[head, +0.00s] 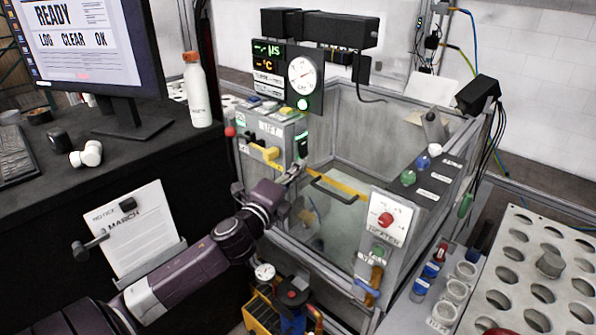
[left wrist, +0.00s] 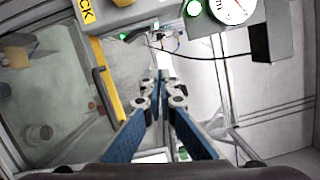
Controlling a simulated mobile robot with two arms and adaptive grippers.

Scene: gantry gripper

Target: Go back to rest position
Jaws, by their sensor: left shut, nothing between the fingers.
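My left gripper (head: 296,171) is at the near left corner of the glass-walled enclosure (head: 375,108), just right of the yellow lever on the control box. In the left wrist view my left gripper (left wrist: 160,78) has its two fingers together with nothing between them. The yellow bar with a dark handle (head: 338,187) is just right of the gripper in the head view. It also shows left of the fingers in the left wrist view (left wrist: 106,92). I cannot tell whether the fingertips touch anything. My right gripper is not in view.
The control box (head: 270,140) with a yellow lever (head: 266,154) stands close behind the gripper. A gauge panel (head: 290,77) rises above it. A desk with a monitor (head: 88,45) and bottle (head: 196,90) is at left. A perforated rack (head: 535,270) and vials (head: 428,275) are at right.

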